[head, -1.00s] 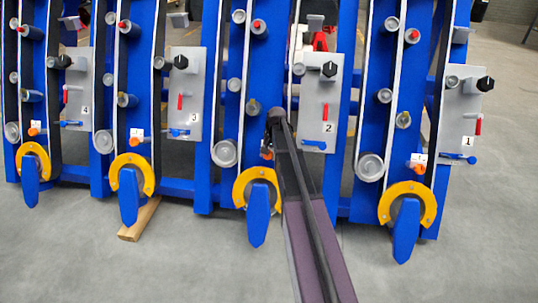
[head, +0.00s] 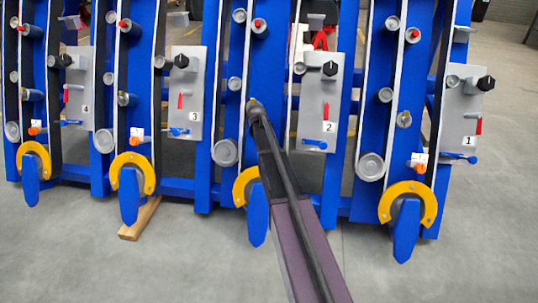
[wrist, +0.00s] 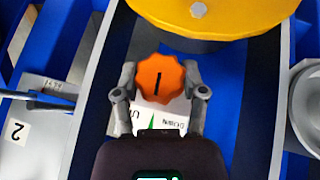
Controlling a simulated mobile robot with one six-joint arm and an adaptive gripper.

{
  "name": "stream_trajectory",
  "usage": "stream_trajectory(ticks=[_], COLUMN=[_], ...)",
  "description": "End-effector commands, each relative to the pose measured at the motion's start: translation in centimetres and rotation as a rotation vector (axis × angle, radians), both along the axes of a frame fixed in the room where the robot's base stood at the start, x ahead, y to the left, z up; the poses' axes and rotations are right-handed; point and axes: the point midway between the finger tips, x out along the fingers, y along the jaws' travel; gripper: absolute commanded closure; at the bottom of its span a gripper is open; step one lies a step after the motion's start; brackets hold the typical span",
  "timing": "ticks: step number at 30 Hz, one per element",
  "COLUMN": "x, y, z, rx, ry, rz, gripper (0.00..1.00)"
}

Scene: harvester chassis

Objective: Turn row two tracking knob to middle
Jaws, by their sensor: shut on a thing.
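The row two tracking knob (wrist: 160,78) is an orange scalloped disc with a black line, seen in the wrist view. The line runs nearly straight up and down in that view. My gripper (wrist: 160,84) has one finger on each side of the knob and is shut on it. A white label (wrist: 172,115) lies below the knob in that view, partly hidden by my gripper; it shows a green mark between partly covered words, one reading "DOWN". In the head view, my arm hides this knob and the fingers.
A yellow disc (wrist: 210,14) is just beyond the knob in the wrist view. A grey roller (wrist: 308,105) stands at the right. The grey plate marked 2 (head: 318,110) carries a black knob and red and blue levers. Open floor lies in front.

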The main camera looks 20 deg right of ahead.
Motion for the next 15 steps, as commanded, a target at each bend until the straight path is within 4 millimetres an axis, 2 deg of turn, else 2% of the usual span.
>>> stream_trajectory(ticks=[6, 7, 9, 10, 11, 15], x=[-0.31, -0.31, -0.29, -0.27, -0.27, -0.18], y=[-0.24, -0.24, -0.23, -0.22, -0.20, -0.13], z=[-0.03, -0.03, -0.04, -0.04, -0.04, -0.02], rx=[-0.002, -0.002, -0.002, -0.002, -0.002, 0.000], ry=[0.005, 0.004, 0.004, 0.003, 0.003, 0.002], rz=[-0.004, -0.005, -0.005, -0.004, -0.004, -0.002], gripper=[0.93, 0.42, 0.22, 0.13, 0.11, 0.11])
